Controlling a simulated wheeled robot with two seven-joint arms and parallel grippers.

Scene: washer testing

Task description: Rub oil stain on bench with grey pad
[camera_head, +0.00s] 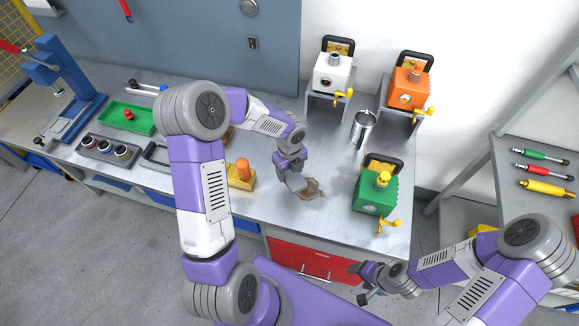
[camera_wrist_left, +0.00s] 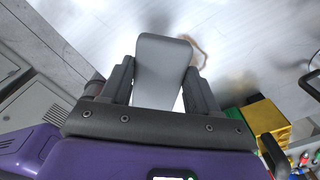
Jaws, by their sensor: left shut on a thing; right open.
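A brown oil stain (camera_head: 312,190) lies on the grey metal bench (camera_head: 335,225). My left gripper (camera_head: 292,178) is shut on the grey pad (camera_head: 295,182) at the left edge of the stain. In the left wrist view the grey pad (camera_wrist_left: 162,70) stands out between both fingers of my left gripper (camera_wrist_left: 160,88), and part of the stain (camera_wrist_left: 197,52) shows beyond its right side. I cannot tell whether the pad touches the bench. My right gripper (camera_head: 364,282) is open and empty in front of the bench, near the red drawer.
A green machine (camera_head: 375,192) stands right of the stain, with a metal canister (camera_head: 362,128) behind it. White (camera_head: 333,75) and orange (camera_head: 408,88) machines stand on raised stands at the back. A yellow block with an orange knob (camera_head: 241,177) is left of the gripper.

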